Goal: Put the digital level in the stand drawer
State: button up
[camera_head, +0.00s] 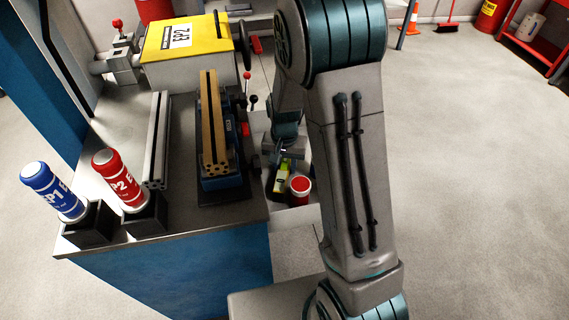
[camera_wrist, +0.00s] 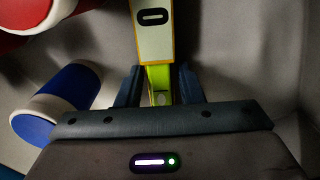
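The digital level is yellow-green, with a pale face and a dark oval mark. In the wrist view the level (camera_wrist: 153,45) runs from the top edge down between my fingers. My gripper (camera_wrist: 160,88) has one finger on each side of it, with a narrow gap showing at both sides. In the head view the level (camera_head: 283,170) shows as a small yellow-green patch below my gripper (camera_head: 287,150), within the outline of the open drawer (camera_head: 298,216) on the bench's right side. My arm hides much of the drawer. I cannot tell whether the level touches its floor.
A blue-and-white cylinder (camera_wrist: 65,95) lies left of my gripper. The bench (camera_head: 225,218) carries a vise with a brass-coloured bar (camera_head: 212,120). The floor at right is clear.

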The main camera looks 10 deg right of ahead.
aim_at(285, 164)
jog(key=shift+o, duration=0.9)
jog(key=shift+r, duration=0.1)
jog(key=shift+r, duration=0.2)
notch_tip(285, 164, up, 12)
jog(key=p, duration=0.1)
jog(key=s+d+r+n+t, duration=0.1)
jog(key=s+r+n, duration=0.1)
jog(key=s, duration=0.7)
jog(key=s+d+r+n+t, duration=0.1)
jog(key=s+r+n, duration=0.1)
jog(key=s+r, duration=0.3)
jog(key=s, duration=0.4)
jog(key=shift+r+n+t, duration=0.3)
jog(key=shift+d, duration=0.1)
